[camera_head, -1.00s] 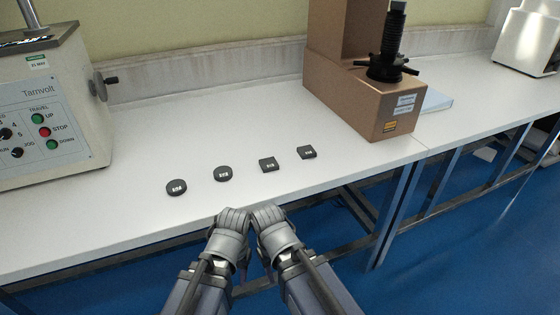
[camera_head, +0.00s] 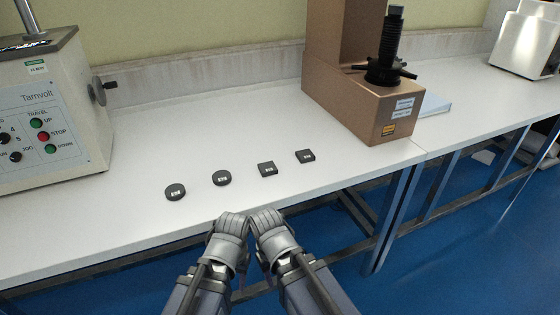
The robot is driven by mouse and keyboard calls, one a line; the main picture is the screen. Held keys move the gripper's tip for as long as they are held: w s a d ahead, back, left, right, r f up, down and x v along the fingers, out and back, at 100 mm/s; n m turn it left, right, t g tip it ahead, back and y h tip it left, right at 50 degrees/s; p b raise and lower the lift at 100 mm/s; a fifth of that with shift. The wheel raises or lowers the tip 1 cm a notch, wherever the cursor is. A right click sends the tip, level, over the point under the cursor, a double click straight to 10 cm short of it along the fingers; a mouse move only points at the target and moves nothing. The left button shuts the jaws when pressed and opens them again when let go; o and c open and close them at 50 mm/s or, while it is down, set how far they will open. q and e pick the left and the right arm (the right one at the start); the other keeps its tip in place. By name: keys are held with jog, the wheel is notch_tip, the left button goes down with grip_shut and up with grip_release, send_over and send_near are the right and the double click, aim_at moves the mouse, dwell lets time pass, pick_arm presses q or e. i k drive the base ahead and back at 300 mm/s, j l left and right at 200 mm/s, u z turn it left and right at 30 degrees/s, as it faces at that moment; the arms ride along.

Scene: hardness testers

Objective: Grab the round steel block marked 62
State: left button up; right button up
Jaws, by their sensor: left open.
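Two round dark steel blocks lie on the white bench: a left one (camera_head: 175,192) and a right one (camera_head: 222,178). Two square dark blocks, one nearer the middle (camera_head: 267,169) and one at the right end (camera_head: 305,156), continue the row. Each has a small pale label, too small to read, so I cannot tell which round block is marked 62. My left gripper (camera_head: 232,222) and right gripper (camera_head: 265,220) are side by side at the bench's front edge, below the row and apart from all blocks. Their fingertips are hard to make out; no block is in either.
A white bench (camera_head: 150,235) runs across the view. A Tarnvolt machine (camera_head: 60,110) stands at the left. A brown hardness tester (camera_head: 365,100) with a black screw stands right of the blocks, a pale flat item (camera_head: 435,104) beside it. The bench between them is clear.

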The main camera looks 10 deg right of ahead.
aim_at(220, 177)
jog(key=k+j, duration=0.25)
jog(key=k, duration=0.15)
jog(key=k+j+z, duration=0.1)
jog(key=k+j, duration=0.15)
jog(key=k, duration=0.15)
